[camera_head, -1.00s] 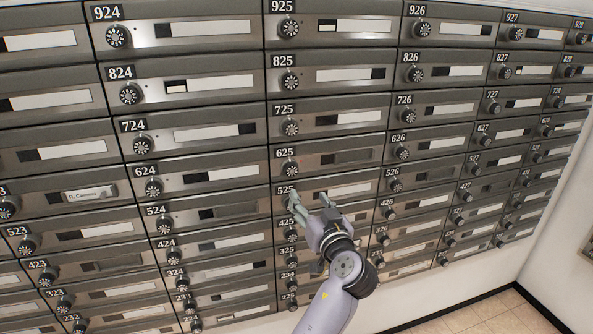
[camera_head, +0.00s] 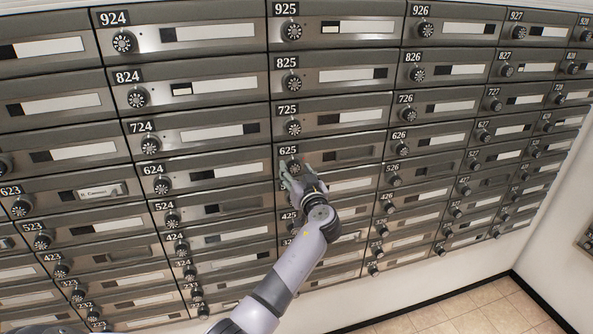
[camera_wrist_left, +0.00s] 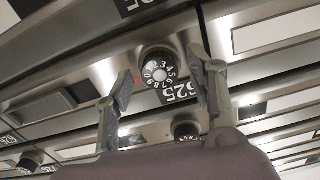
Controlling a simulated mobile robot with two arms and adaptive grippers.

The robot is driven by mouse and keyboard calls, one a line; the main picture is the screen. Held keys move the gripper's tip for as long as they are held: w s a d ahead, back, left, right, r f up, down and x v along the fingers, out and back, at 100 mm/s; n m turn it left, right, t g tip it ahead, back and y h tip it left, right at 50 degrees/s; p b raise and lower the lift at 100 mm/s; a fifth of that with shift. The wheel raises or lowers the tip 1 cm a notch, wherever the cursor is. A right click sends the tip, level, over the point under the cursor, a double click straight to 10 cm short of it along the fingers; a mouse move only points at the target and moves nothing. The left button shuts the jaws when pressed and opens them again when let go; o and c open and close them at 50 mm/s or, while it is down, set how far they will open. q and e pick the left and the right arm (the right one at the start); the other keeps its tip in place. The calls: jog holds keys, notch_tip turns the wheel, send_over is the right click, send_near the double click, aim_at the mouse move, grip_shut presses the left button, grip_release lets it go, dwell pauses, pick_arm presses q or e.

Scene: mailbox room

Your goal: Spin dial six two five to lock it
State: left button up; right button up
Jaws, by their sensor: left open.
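The dial of box 625 (camera_head: 293,166) is a round black knob with white digits and a silver centre, below the 625 label (camera_head: 289,152). In the left wrist view the dial (camera_wrist_left: 159,70) shows clearly with a small red mark beside it, and the label (camera_wrist_left: 180,92) appears turned over. My left gripper (camera_head: 293,179) is open just below and in front of the dial in the head view. In the wrist view its two fingers stand on either side of the dial, with a visible gap on each side. My right gripper is not in view.
Rows of grey metal mailboxes with similar dials fill the wall. The 725 dial (camera_head: 292,128) is above, the 624 dial (camera_head: 162,185) to the left and the 626 dial (camera_head: 401,149) to the right. Tiled floor (camera_head: 458,311) shows at lower right.

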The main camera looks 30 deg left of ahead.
pick_arm(q)
jog(key=shift+c, duration=0.3)
jog(key=c, duration=1.1)
jog(key=shift+f+m, duration=0.1)
jog(key=shift+m, duration=0.2)
